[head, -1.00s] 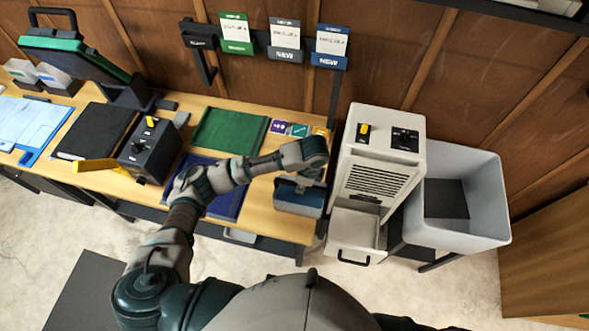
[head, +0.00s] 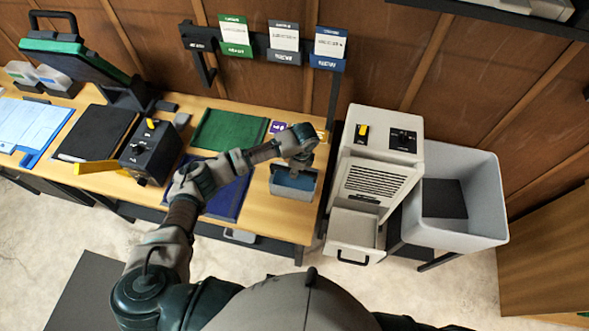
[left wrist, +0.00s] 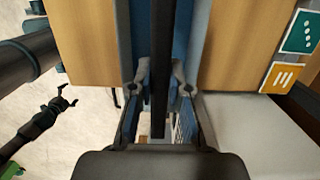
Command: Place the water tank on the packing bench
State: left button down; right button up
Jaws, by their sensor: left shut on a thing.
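The water tank (head: 294,186), a small grey-blue open bin, is at the right front corner of the wooden packing bench (head: 272,222). My left gripper (head: 300,164) is above it and shut on it. In the left wrist view, the fingers of my left gripper (left wrist: 158,90) close around the dark bar over the blue tank (left wrist: 133,40). I cannot tell whether the tank's base touches the bench top. My right gripper (left wrist: 67,98) shows small at the left of the left wrist view, fingers apart and empty.
A white dehumidifier (head: 380,175) stands right of the bench, with its lower drawer (head: 352,238) pulled out. A grey bin (head: 470,205) is beyond it. A dark control box (head: 150,152), blue mat (head: 228,203) and green mat (head: 228,130) lie left of the tank.

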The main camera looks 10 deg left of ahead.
pick_arm(q)
jog(key=c, duration=1.1)
grip_release()
jog(key=r, duration=0.4)
jog(key=d+r, duration=0.1)
jog(key=r, duration=0.3)
jog(key=r+b, duration=0.1)
jog(key=r, duration=0.3)
jog(key=shift+d, duration=0.4)
jog(key=shift+s+f, duration=0.1)
